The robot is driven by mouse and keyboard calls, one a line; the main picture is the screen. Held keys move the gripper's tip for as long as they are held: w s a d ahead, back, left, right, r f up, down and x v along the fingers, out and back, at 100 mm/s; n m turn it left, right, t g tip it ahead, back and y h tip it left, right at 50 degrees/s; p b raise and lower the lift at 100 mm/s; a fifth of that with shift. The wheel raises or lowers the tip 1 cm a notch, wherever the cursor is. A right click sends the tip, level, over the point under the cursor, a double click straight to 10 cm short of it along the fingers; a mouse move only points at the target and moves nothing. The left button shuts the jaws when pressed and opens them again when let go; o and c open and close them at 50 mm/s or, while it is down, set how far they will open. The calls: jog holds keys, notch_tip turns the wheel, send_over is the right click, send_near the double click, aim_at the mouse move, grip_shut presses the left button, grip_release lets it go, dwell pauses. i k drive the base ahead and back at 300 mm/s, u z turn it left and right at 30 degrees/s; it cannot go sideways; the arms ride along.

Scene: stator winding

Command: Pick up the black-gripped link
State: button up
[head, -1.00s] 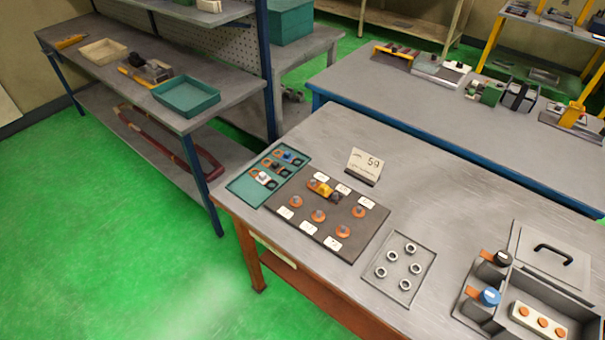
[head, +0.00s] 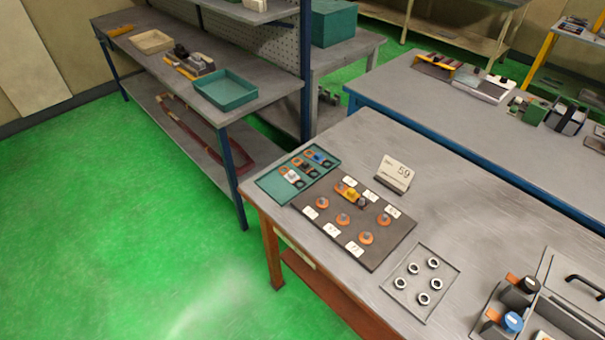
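A dark board (head: 396,232) with orange discs and white labels lies on the near workbench. A small yellow piece (head: 348,192) sits at its back edge with a dark part (head: 362,200) at its right end; I cannot tell whether this is the black-gripped link. A shallow teal tray (head: 271,187) left of the board holds small blue, white, orange and black parts, too small to tell apart. An orange-tabbed part with a black cap (head: 528,285) and one with a blue cap (head: 512,322) stand at the lower right, cut by the frame. My gripper is not in view.
A clear tray with several metal rings (head: 433,263) and a card marked 59 (head: 397,171) are on the same bench (head: 480,215). A shelf bench (head: 150,65) with an empty teal tray (head: 226,103) stands left. Green floor (head: 130,220) is clear at the left.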

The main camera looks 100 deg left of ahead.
aim_at(304, 165)
jog(key=z, duration=0.15)
jog(key=k, duration=2.9)
jog(key=u, duration=1.7)
